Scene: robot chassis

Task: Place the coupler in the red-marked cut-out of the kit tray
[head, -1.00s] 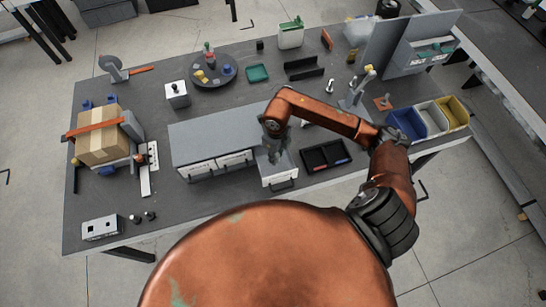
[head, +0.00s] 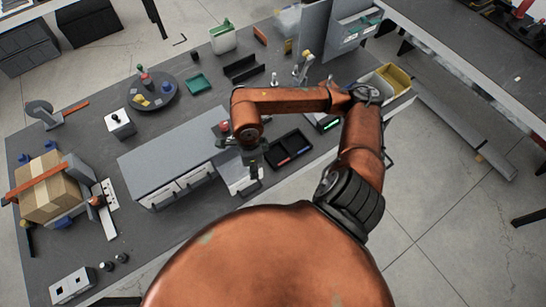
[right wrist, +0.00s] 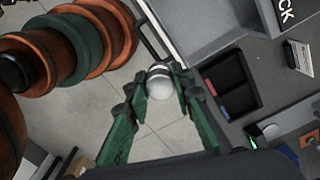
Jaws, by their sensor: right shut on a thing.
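My right gripper (right wrist: 162,82) is shut on a rounded, silvery-white piece, which I take to be the coupler (right wrist: 159,86). It is held between the green fingertips. In the head view my right gripper (head: 255,176) hangs at the bench's front edge, beside the pulled-out drawer. The held piece is too small to make out there. The kit tray appears to be the black two-compartment tray (head: 291,134), to the right of the gripper. It also shows in the right wrist view (right wrist: 247,101), with a red and a blue mark along one edge. The gripper is apart from it. My left gripper is out of view.
A grey drawer cabinet (head: 168,152) with an open drawer (head: 236,172) stands left of the gripper. Yellow and white bins (head: 394,78) are at the right. A round turntable (head: 152,93) and a green tray (head: 197,83) lie farther back. Floor shows beneath the gripper.

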